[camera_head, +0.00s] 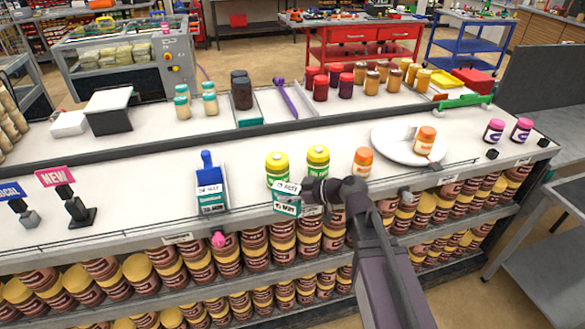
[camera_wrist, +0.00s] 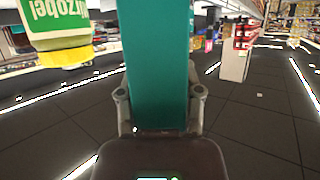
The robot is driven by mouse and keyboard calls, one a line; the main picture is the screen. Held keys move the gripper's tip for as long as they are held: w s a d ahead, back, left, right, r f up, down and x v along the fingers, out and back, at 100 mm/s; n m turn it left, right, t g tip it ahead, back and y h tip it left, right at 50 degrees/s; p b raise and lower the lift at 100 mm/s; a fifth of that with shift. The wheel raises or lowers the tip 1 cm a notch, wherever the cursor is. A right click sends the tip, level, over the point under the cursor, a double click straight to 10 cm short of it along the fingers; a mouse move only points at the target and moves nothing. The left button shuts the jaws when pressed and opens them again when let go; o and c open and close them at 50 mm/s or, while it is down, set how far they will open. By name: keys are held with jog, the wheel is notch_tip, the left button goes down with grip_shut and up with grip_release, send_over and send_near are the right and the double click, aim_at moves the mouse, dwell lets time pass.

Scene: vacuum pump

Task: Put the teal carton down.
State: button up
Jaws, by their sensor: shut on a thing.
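My gripper (camera_head: 308,190) is shut on a teal carton (camera_head: 287,204) with a white label, at the front edge of the white counter (camera_head: 140,190). In the wrist view, the carton (camera_wrist: 158,60) stands between my two fingers (camera_wrist: 160,98), its plain teal side facing the camera. I cannot tell whether its bottom touches the counter. Two yellow-green jars (camera_head: 277,168) stand just behind the carton. One of them (camera_wrist: 60,25) shows upside down in the wrist view. Another teal and white carton (camera_head: 211,200) is at the front edge to the left, by a blue-handled thing (camera_head: 206,160).
An orange jar (camera_head: 363,162) stands right of my gripper. Farther right is a white plate (camera_head: 390,146) with an orange jar on it. Shelves of brown and yellow jars (camera_head: 255,248) run below the counter. The counter is clear between the sign stands (camera_head: 75,210) and the blue-handled thing.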

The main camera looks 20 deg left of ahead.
jog(key=shift+s+a, duration=0.1)
jog(key=shift+a, duration=0.1)
jog(key=shift+r, duration=0.15)
